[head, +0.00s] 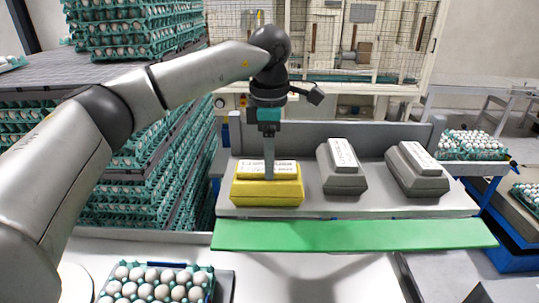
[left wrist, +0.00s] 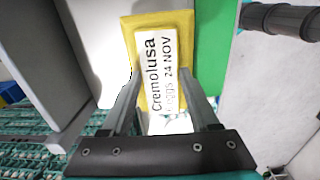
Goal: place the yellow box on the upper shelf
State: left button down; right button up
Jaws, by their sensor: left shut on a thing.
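The yellow box (head: 267,192) has a white label on its lid and sits at the left end of a grey shelf (head: 390,207), level as far as I can see. My left gripper (head: 269,170) reaches down on it from above and is shut on it. In the left wrist view the fingers (left wrist: 162,95) lie along both sides of the label of the yellow box (left wrist: 182,20), which reads "Cremolusa". Whether the box touches the shelf is hard to tell. My right gripper is not in view.
Two grey boxes (head: 341,175) (head: 414,178) stand to the right on the same shelf. A green strip (head: 350,236) runs along its front. An egg tray (head: 157,285) lies at the front left, with tall egg-tray stacks (head: 150,160) behind my left arm.

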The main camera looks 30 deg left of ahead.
pick_arm(q)
jog(key=shift+c, duration=0.7)
grip_release()
jog(key=shift+f, duration=0.1)
notch_tip(320, 180, up, 12)
jog(key=shift+s+d, duration=0.15)
jog(key=shift+s, duration=0.05)
